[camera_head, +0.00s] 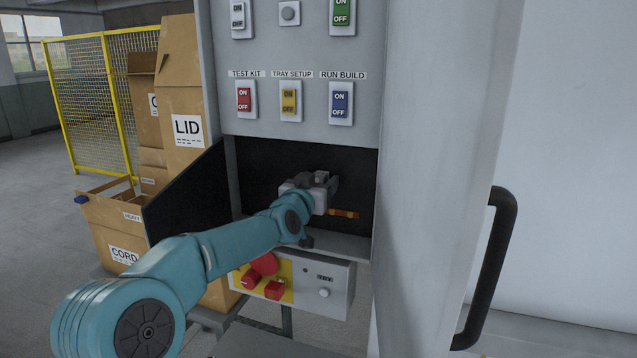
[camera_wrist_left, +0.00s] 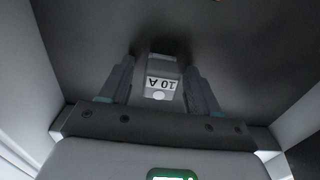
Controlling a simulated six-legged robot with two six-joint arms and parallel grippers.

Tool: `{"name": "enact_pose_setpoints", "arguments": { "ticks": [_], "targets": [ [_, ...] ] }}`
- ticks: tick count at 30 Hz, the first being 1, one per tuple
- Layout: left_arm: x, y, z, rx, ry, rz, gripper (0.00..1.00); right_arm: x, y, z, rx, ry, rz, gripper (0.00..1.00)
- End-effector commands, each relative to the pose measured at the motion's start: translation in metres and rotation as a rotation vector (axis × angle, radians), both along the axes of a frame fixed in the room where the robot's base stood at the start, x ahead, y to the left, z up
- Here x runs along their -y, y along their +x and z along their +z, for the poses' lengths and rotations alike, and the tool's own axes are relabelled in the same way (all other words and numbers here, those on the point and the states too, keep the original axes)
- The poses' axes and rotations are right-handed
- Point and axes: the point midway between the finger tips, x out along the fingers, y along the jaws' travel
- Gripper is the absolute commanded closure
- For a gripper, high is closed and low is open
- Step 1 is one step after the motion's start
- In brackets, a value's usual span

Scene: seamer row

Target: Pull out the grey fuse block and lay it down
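The grey fuse block (camera_wrist_left: 162,70), marked "10 A" on a white label, sits against the dark back of the recess in the left wrist view. My left gripper (camera_wrist_left: 160,82) has one finger on each side of it. A narrow dark gap shows between the fingers and the block, so the gripper looks open around it. In the head view my left gripper (camera_head: 325,184) reaches into the cabinet's dark recess (camera_head: 262,165) and hides the block. My right gripper is not in view.
An orange-brown piece (camera_head: 344,213) shows just right of the gripper. The recess has side walls and a light lower ledge (camera_head: 345,246). Below is a control box (camera_head: 325,285) with red knobs. An open door with a black handle (camera_head: 487,265) stands right; cardboard boxes (camera_head: 185,80) stand left.

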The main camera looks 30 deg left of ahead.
Motion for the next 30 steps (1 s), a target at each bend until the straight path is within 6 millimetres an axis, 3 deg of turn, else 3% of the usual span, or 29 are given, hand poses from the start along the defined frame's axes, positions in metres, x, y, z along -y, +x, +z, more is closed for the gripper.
{"name": "enact_pose_setpoints", "arguments": {
  "ticks": [1, 6, 30],
  "targets": [
    [0.000, 0.000, 0.000, 0.000, 0.000, 0.000, 0.45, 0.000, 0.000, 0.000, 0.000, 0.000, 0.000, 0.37],
    [0.000, 0.000, 0.000, 0.000, 0.000, 0.000, 1.00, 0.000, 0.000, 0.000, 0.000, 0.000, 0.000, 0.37],
    [0.006, -0.026, 0.000, 0.001, 0.000, 0.000, 1.00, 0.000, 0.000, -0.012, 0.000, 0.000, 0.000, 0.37]
  ]
}}
